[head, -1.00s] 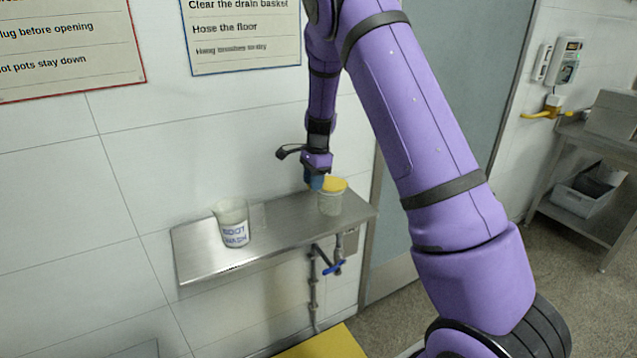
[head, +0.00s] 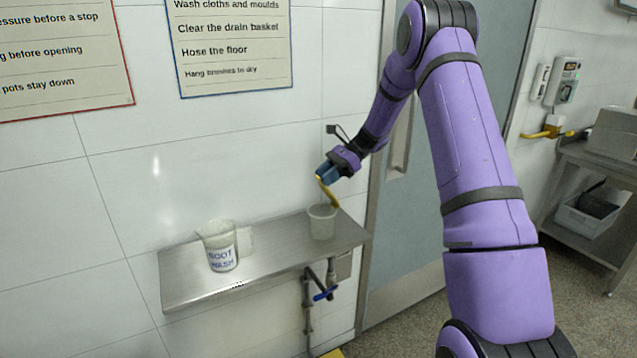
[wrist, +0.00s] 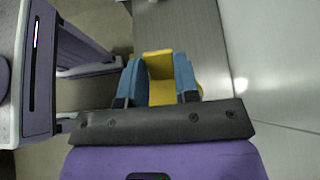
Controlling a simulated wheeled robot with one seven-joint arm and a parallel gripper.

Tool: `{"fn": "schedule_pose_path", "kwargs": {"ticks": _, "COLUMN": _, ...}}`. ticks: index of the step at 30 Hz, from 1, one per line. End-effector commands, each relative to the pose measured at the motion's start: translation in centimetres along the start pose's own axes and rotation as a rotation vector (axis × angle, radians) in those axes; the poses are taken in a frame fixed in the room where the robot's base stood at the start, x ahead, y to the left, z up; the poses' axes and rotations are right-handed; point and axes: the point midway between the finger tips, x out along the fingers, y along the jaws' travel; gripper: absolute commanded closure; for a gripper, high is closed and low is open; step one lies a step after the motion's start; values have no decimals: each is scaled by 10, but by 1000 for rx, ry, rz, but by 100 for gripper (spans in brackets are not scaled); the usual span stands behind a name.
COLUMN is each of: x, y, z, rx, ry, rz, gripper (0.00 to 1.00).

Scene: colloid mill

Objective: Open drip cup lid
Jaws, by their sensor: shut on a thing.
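The drip cup (head: 322,223) is a small pale grey-green cup standing upright near the right end of a metal shelf. Its yellow lid (head: 328,194) stands steeply tilted above the cup, its lower end at the right side of the rim. The cup's mouth shows uncovered. My gripper (head: 325,174) has blue fingers and is shut on the upper end of the lid, above the cup. In the wrist view the yellow lid (wrist: 160,74) sits between the two blue fingers. The cup is hidden in that view.
A larger cup marked "BOOT WASH" (head: 220,246) stands to the left on the metal shelf (head: 270,258). A pipe with a blue valve handle (head: 326,294) is below the shelf. The tiled wall is close behind. A grey door (head: 420,220) is to the right.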

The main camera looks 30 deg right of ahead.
Motion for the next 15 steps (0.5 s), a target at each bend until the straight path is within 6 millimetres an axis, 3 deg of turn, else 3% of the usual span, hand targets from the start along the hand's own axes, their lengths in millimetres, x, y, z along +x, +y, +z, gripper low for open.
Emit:
{"fn": "schedule_pose_path", "kwargs": {"ticks": 1, "x": -8, "y": 2, "z": -11, "rx": 13, "ry": -39, "rz": -4, "gripper": 100}}
{"fn": "schedule_pose_path", "kwargs": {"ticks": 4, "x": -17, "y": 3, "z": -14, "rx": 14, "ry": -132, "rz": -4, "gripper": 100}}
{"fn": "schedule_pose_path", "kwargs": {"ticks": 15, "x": -45, "y": 3, "z": -30, "rx": 15, "ry": -115, "rz": -2, "gripper": 100}}
